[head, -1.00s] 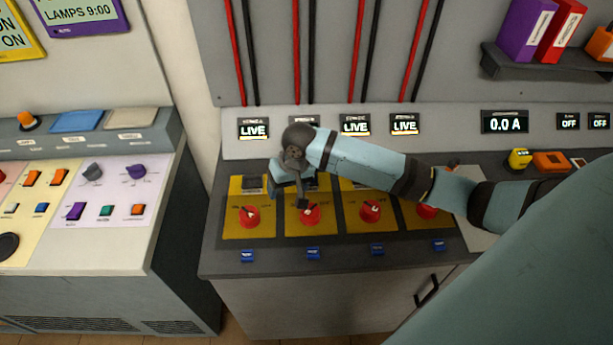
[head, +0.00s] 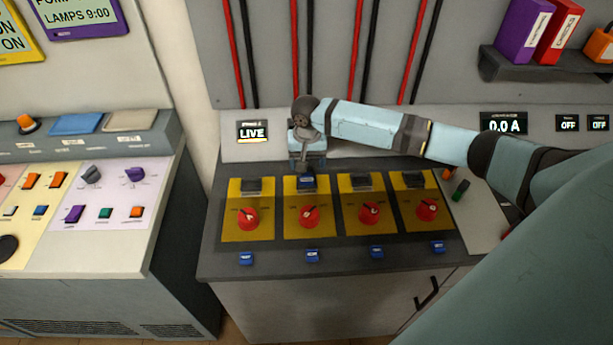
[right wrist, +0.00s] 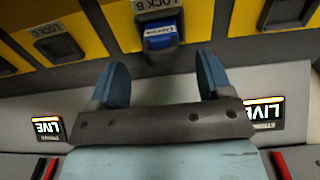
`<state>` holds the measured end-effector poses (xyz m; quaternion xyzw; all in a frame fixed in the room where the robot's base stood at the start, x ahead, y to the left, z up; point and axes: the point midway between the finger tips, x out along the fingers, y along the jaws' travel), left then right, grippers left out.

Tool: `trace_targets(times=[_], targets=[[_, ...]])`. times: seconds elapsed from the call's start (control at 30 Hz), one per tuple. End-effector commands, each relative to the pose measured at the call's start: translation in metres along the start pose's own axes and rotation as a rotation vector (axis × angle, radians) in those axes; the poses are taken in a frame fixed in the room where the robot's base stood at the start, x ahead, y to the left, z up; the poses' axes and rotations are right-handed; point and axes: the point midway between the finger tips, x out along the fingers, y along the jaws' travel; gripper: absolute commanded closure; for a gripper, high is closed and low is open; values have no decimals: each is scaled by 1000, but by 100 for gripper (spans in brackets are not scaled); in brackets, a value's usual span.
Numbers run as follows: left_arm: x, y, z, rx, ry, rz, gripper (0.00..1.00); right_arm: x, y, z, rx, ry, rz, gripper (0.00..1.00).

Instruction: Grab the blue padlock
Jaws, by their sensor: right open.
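A blue padlock (head: 307,181) with a pale label sits in the dark slot at the top of the second yellow panel (head: 327,190). It also shows in the right wrist view (right wrist: 160,38), under a lock label. My right gripper (head: 306,166) is just behind it, at the back of the desk. In the right wrist view, its two blue fingers (right wrist: 162,72) are apart with nothing between them. The padlock lies just beyond the fingertips, roughly centred between them. My left gripper is not in view.
Several yellow panels carry red rotary switches (head: 309,217) and dark slots (head: 361,181). Small blue tags (head: 312,256) line the desk's front edge. A LIVE display (head: 252,131) is on the wall behind. My right arm hides other displays. Another console (head: 125,258) stands left.

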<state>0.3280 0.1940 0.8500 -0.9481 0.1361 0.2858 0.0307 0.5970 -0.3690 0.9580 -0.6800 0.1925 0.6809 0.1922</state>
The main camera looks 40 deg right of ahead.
Motion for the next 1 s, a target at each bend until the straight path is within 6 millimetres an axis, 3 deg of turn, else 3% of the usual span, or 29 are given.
trace_targets(times=[0.4,0.67,0.9,1.0], targets=[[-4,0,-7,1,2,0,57,49,-2,1,-2,0,0,28],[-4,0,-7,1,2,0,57,53,-2,1,-2,1,0,28],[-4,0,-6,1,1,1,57,53,-2,1,-2,1,0,80],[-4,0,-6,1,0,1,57,52,-2,1,-2,2,0,84]])
